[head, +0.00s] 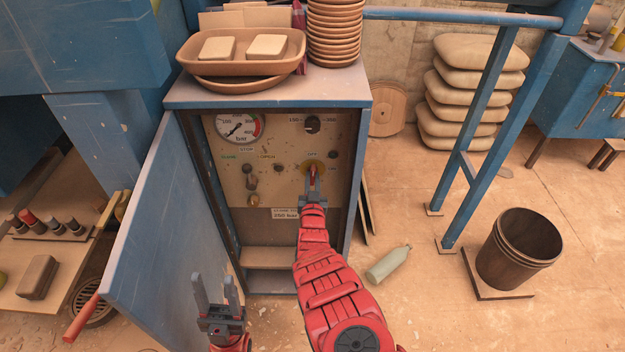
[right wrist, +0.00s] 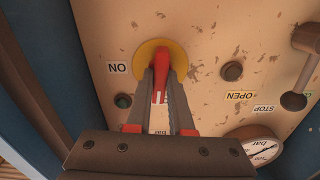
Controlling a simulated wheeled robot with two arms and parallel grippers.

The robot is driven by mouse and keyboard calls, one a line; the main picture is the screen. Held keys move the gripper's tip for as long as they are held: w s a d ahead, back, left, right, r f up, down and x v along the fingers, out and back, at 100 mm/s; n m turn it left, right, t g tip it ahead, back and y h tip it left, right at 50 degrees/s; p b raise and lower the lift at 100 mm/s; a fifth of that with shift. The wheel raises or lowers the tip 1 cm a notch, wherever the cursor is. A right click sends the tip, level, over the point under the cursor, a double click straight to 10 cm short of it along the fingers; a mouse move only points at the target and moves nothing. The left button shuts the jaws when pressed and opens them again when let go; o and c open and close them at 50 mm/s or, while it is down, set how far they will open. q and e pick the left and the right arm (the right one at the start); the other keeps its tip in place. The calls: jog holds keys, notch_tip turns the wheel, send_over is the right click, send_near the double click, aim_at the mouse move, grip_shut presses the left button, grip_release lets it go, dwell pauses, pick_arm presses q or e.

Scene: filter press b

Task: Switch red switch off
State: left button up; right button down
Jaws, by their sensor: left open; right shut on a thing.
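The red switch (head: 313,171) is on a round yellow plate on the panel inside the open cabinet, with "OFF" above it and "ON" to its right in the head view. In the right wrist view the red switch (right wrist: 160,76) stands out from the yellow plate (right wrist: 149,50), between my fingers. My right gripper (head: 313,182) is shut on its handle and partly hides it. I cannot tell which label the handle points at. My left gripper (head: 215,283) is open and empty, low in front of the cabinet beside its open door.
The blue cabinet door (head: 168,225) stands open on the left. A pressure gauge (head: 238,127) and several knobs share the panel. A tray (head: 243,65) and stacked brown dishes (head: 335,30) stand on top. A bottle (head: 388,264) lies on the floor to the right.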

jog(key=shift+f+n, duration=0.1)
jog(key=shift+n, duration=0.5)
jog(key=c, duration=0.8)
grip_release()
jog(key=shift+s, duration=0.1)
jog(key=shift+s, duration=0.55)
jog(key=s+p, duration=0.9)
jog(key=s, duration=0.7)
